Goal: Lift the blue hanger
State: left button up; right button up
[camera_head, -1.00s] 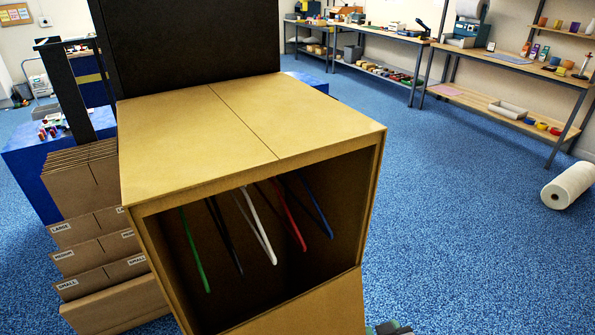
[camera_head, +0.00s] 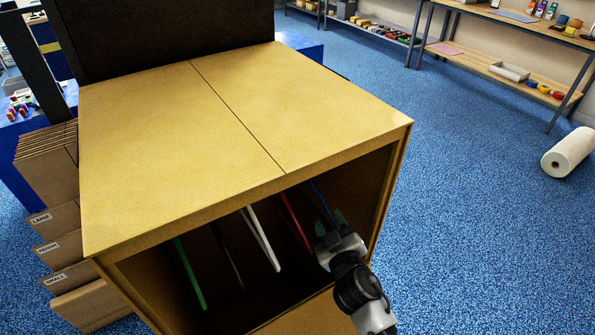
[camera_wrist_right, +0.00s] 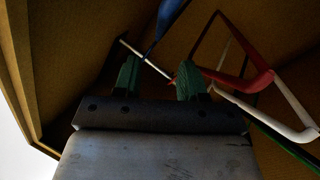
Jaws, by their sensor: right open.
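The blue hanger (camera_head: 322,202) hangs at the right end of the row inside the open carton box (camera_head: 240,190); its lower part is hidden behind my right gripper in the head view. In the right wrist view the blue hanger (camera_wrist_right: 170,18) shows at the top, just beyond the fingers. My right gripper (camera_head: 329,222) is inside the box opening, and in the wrist view its green fingers (camera_wrist_right: 159,80) are apart. I cannot tell whether the blue hanger lies between them. My left gripper is not in view.
The red hanger (camera_head: 295,222) hangs close to the left of my right gripper, then the white (camera_head: 262,240), a dark (camera_head: 229,255) and the green hanger (camera_head: 190,273). The box's right wall (camera_head: 388,190) is close on the other side. Flat cartons (camera_head: 62,235) stand at the left.

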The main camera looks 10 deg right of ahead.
aim_at(319, 195)
jog(key=w, duration=0.3)
jog(key=shift+w+f, duration=0.1)
jog(key=shift+w, duration=0.05)
jog(key=w, duration=0.1)
jog(key=w+p, duration=0.1)
jog(key=w, duration=0.2)
jog(key=shift+w+a+r, duration=0.15)
jog(key=shift+w+r, duration=0.1)
jog(key=shift+w, duration=0.1)
jog(key=shift+w+f, duration=0.15)
jog(key=shift+w, duration=0.15)
jog(key=shift+s, duration=0.15)
jog(key=shift+c, duration=0.6)
grip_shut()
